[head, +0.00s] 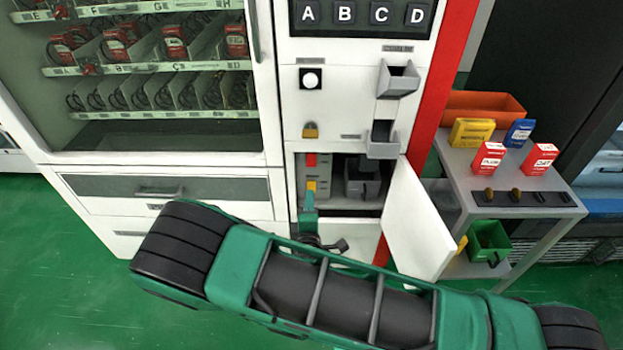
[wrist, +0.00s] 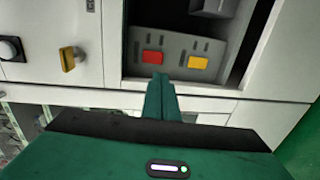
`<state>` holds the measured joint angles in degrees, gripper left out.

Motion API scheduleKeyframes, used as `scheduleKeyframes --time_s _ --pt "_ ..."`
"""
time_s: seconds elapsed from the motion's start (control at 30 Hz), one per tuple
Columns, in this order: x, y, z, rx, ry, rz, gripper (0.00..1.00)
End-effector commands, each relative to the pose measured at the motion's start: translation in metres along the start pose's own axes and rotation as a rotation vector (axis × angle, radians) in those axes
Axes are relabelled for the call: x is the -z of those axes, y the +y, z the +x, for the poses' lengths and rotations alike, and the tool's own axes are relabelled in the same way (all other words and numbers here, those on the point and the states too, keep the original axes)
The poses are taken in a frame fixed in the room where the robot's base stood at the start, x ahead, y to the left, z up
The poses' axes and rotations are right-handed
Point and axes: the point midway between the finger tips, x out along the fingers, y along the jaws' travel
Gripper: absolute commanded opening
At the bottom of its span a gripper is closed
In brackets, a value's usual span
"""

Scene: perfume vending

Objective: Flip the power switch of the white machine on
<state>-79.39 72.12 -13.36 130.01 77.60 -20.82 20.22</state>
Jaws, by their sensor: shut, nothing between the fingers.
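The white machine (head: 285,215) stands in front of me, with its small lower door (head: 417,225) swung open to the right. Inside the opened compartment is a grey panel (wrist: 176,62) with a red switch (wrist: 152,57) on the left and a yellow one (wrist: 198,62) on the right. They also show in the head view as a red patch (head: 311,159) and a yellow patch. No readable label tells which is the power switch. My gripper (wrist: 160,77) is shut and empty; its fingertips are just below the red switch in the picture. Whether they touch the panel cannot be told.
A yellow lock (wrist: 67,58) and a round button (head: 311,78) sit on the machine's front. The open door stands close to the right of my gripper. A grey side table (head: 451,161) with small boxes and an orange tray (head: 487,104) is further right.

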Motion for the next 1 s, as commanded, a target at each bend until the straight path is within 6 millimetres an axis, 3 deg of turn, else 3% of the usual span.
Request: scheduleKeyframes --time_s 0.17,0.7,1.0 --pt "-0.001 0.001 0.019 -0.002 -0.003 0.002 0.00" --pt "-0.001 0.001 0.114 -0.002 -0.002 0.003 0.00" --pt "-0.001 0.001 0.137 -0.001 -0.001 0.000 0.00"
